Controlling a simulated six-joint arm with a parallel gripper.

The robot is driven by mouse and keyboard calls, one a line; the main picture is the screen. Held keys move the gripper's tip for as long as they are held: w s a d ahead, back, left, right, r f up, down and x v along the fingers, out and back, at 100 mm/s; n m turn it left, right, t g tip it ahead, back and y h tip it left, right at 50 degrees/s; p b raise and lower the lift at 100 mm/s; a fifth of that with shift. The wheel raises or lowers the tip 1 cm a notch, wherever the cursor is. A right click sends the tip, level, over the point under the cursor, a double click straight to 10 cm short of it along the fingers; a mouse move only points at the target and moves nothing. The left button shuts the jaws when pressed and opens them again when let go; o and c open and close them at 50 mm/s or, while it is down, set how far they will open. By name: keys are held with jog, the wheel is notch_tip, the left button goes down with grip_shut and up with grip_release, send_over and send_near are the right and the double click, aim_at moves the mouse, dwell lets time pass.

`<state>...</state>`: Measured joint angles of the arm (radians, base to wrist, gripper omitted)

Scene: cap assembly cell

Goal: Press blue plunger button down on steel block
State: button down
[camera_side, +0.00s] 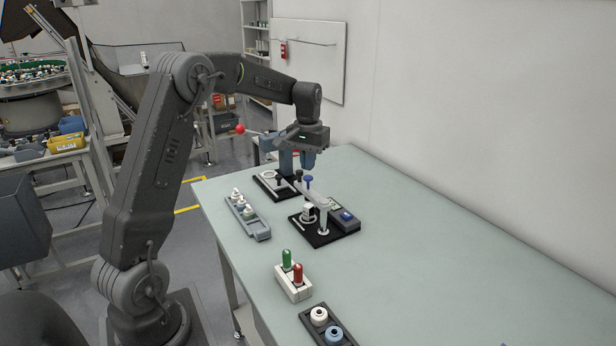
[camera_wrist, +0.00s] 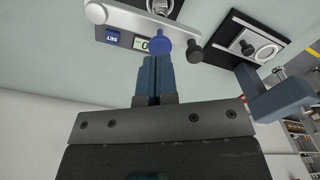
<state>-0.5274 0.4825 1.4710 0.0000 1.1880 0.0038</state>
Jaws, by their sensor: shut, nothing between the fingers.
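The blue plunger button (camera_side: 308,180) stands up from a pale steel block (camera_side: 318,199), beside a dark plunger (camera_side: 298,175). In the wrist view the blue plunger (camera_wrist: 159,41) shows at the fingertips, with the dark plunger (camera_wrist: 196,54) to its right and the pale block (camera_wrist: 122,16) behind. My gripper (camera_side: 308,170) points down just above the blue plunger. Its fingers (camera_wrist: 154,62) are shut together and empty. I cannot tell whether the fingertips touch the plunger top, and they hide part of it in the wrist view.
A digital gauge (camera_side: 346,218) sits beside the block on a black base. A press with a red-ball lever (camera_side: 240,129) stands close behind my gripper. A grey rack (camera_side: 262,236), a white holder (camera_side: 296,290) and a dark tray (camera_side: 345,339) lie nearer.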

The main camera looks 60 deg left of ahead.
aim_at(308, 177)
jog(key=shift+f, duration=0.15)
jog(key=shift+f, duration=0.6)
jog(key=shift+f, duration=0.15)
jog(key=shift+f, duration=1.4)
dwell(1.0)
jog(key=shift+r, duration=1.5)
